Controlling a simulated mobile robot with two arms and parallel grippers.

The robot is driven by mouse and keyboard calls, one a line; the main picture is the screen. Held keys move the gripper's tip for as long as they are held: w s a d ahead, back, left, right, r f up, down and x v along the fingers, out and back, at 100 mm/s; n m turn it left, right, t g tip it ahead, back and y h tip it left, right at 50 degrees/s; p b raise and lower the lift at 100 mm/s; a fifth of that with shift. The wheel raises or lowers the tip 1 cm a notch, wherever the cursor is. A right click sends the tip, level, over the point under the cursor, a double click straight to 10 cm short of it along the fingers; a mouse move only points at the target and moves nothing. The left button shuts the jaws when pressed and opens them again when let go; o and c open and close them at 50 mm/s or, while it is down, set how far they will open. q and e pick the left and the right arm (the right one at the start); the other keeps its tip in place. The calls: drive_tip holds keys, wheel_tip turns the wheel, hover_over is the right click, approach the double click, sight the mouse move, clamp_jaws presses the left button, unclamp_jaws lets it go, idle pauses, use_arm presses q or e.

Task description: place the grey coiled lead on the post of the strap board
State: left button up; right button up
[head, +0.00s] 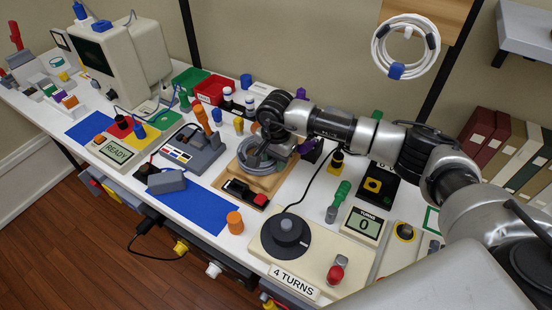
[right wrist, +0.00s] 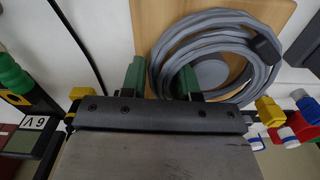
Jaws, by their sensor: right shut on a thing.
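The grey coiled lead (right wrist: 258,55) is a round coil with a dark tie at its right side; it also shows in the head view (head: 250,160). My right gripper (right wrist: 162,78) is shut on the coil's left side, with a green finger on each side of the strands. It also shows from above in the head view (head: 270,137). The strap board (right wrist: 150,22) is pale wood and lies under the coil. Its round grey post (right wrist: 208,74) shows inside the ring of the coil. I cannot tell how high the coil is above the board. My left gripper is out of view.
A black and red part (head: 245,192) is at the board's front. A grey console (head: 190,150) stands to the left, a crank unit (head: 287,232) in front right. Red (head: 212,88) and green bins are behind. A white coil (head: 404,48) hangs on the wall.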

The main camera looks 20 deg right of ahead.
drive_tip(key=shift+f, duration=0.3)
drive_tip(key=o, duration=1)
drive_tip(key=shift+o, duration=0.3)
drive_tip(key=shift+s+d+r, duration=0.1)
drive_tip(key=shift+r, duration=0.05)
drive_tip(key=shift+o, duration=0.4)
